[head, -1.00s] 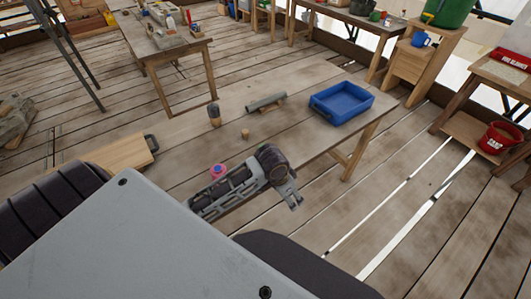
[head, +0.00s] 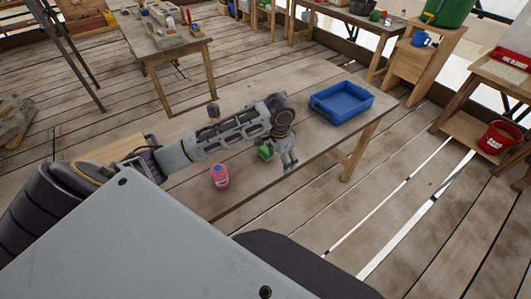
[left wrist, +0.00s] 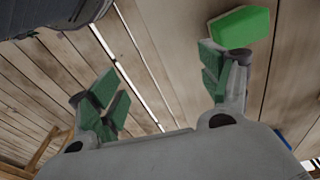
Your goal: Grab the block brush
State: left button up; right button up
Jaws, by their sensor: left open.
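A small green block-shaped thing (head: 265,152) lies on the near wooden table, partly behind my left arm; I cannot tell if it is the block brush. In the left wrist view a flat green block (left wrist: 240,27) lies just beyond one fingertip, apparently the same thing. My left gripper (head: 289,163) is open and empty above the table's near edge, right of the green block. Its green-padded fingers are spread in the left wrist view (left wrist: 160,92). A small dark-topped, tan-bodied item (head: 213,110) shows just behind my arm. My right gripper is not in view.
A pink bottle (head: 219,176) stands near the table's front edge. A blue tray (head: 342,102) sits at the table's right end. My arm covers the table's middle. A wooden board-like piece with a dark handle (head: 118,150) lies at the left. The table top (head: 250,195) is clear nearer me.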

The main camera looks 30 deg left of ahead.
pick_arm(q)
jog(key=w+a+r+n, duration=0.1)
jog(key=w+a+r, duration=0.25)
jog(key=a, duration=0.25)
notch_tip(320, 180, up, 4)
jog(key=n+g, duration=0.1)
send_over(264, 147)
jog(key=shift+r+y, duration=0.1)
jog(key=shift+y, duration=0.3)
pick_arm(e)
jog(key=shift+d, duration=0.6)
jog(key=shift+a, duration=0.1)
pick_arm(q)
notch_tip(264, 147, down, 8)
jog(key=shift+d+f, duration=0.1)
jog(key=shift+f, duration=0.25)
